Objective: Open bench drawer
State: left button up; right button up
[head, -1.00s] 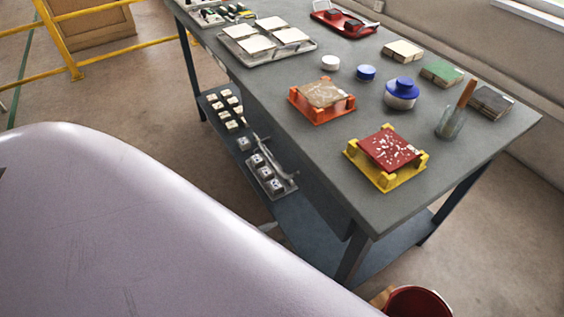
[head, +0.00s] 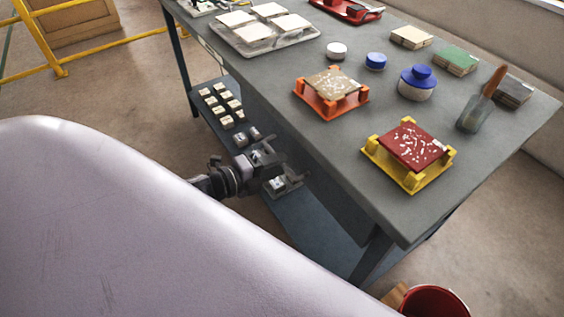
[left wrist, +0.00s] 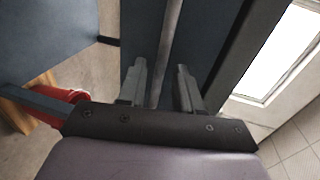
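The bench (head: 300,75) stands at centre and right, with a grey top. The dark drawer front (head: 310,178) is under the near long edge of the top; it looks closed, though shadow makes this hard to tell. My left gripper (head: 268,157) is beside it, above the lower shelf, and covers most of the handle in the head view. In the left wrist view a grey handle bar (left wrist: 171,40) runs between the two fingers of my left gripper (left wrist: 160,82). The fingers are apart, one on each side, with visible gaps to the bar. My right gripper is not in view.
The lower shelf (head: 310,235) holds several small blocks (head: 222,105). On the top stand a yellow stand with a red tile (head: 410,148), an orange stand (head: 330,97) and a blue-lidded jar (head: 416,83). A red bucket (head: 432,302) is on the floor by the near leg.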

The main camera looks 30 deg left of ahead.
pick_arm(q)
jog(key=shift+x, duration=1.1)
grip_shut()
